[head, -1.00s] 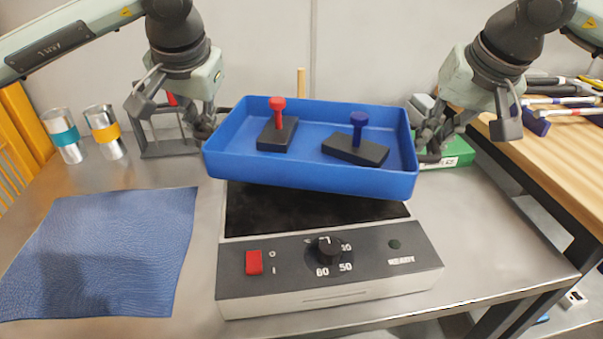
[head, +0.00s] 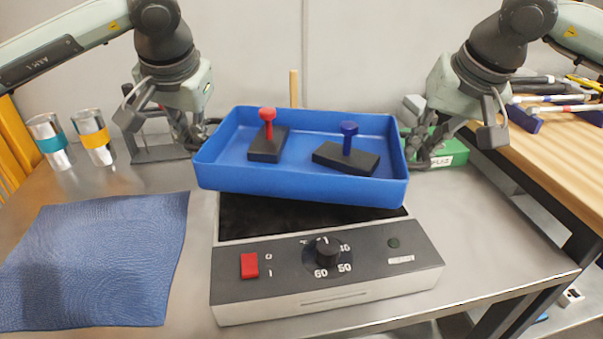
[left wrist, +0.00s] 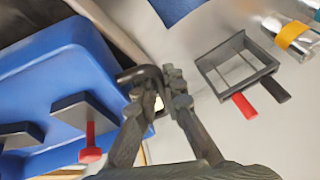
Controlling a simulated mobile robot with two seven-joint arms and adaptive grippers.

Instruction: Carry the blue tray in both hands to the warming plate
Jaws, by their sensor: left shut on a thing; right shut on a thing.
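The blue tray (head: 300,187) hangs between my two grippers above the warming plate (head: 325,262) in the head view. It carries a black block with a red knob (head: 267,143) and a black block with a dark blue knob (head: 347,158). My left gripper (head: 205,132) is shut on the tray's left end; in the left wrist view its fingers (left wrist: 160,90) close at a black handle beside the tray wall (left wrist: 75,45). My right gripper (head: 415,150) is shut at the tray's right end. The tray hides the back of the plate's dark top, so I cannot tell whether they touch.
A blue cloth (head: 95,260) lies on the metal bench at left. Two banded cans (head: 92,137) and a dark rack (head: 160,147) stand behind it. A green box (head: 447,152) sits behind my right gripper. A wooden bench with tools (head: 575,150) is at right.

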